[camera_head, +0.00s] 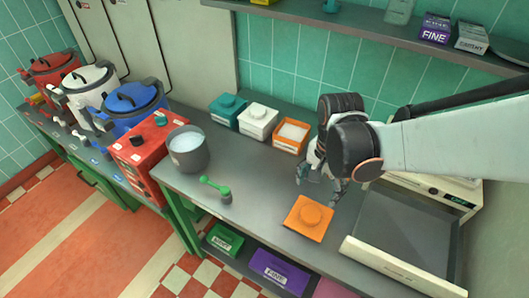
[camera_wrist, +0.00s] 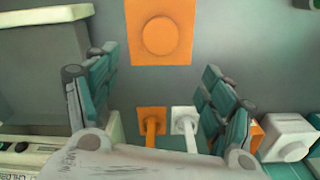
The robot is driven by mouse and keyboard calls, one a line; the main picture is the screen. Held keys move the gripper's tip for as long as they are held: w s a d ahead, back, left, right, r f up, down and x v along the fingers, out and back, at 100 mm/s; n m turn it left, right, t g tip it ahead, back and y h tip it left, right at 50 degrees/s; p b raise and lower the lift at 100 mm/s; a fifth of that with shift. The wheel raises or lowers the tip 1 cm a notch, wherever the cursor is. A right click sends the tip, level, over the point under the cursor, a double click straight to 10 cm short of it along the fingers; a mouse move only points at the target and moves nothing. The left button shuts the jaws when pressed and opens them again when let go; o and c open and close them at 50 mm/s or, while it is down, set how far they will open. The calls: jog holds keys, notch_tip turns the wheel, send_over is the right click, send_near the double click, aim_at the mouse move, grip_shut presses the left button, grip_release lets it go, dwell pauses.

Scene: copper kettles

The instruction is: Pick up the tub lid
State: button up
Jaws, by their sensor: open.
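The tub lid is an orange square plate with a round raised knob. It lies flat on the grey counter in the head view (camera_head: 309,217) and at the top centre of the wrist view (camera_wrist: 160,28). My gripper (camera_head: 322,181) is above the counter, behind the lid and apart from it. In the wrist view my gripper (camera_wrist: 160,72) has its two fingers spread wide with nothing held between them. An orange tub (camera_head: 290,136) stands open at the back of the counter, with white contents showing.
White (camera_head: 258,121) and teal (camera_head: 228,109) lidded tubs stand left of the orange tub. A grey pot (camera_head: 188,149) and green-handled tool (camera_head: 220,190) are at left. A grey tray-like surface (camera_head: 405,235) is right of the lid. Orange (camera_wrist: 152,122) and white (camera_wrist: 186,122) handled items show in the wrist view.

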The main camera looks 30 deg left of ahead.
jog(key=b, duration=0.5)
send_over(309, 214)
jog(key=f, duration=0.7)
jog(key=shift+w+f, duration=0.25)
jog(key=shift+w, duration=0.05)
jog(key=f+b, duration=0.2)
jog(key=f, duration=0.1)
jog(key=f+b, duration=0.1)
jog(key=f, duration=0.1)
jog(key=shift+s, duration=0.3)
jog(key=shift+r, duration=0.1)
jog(key=c, duration=1.2)
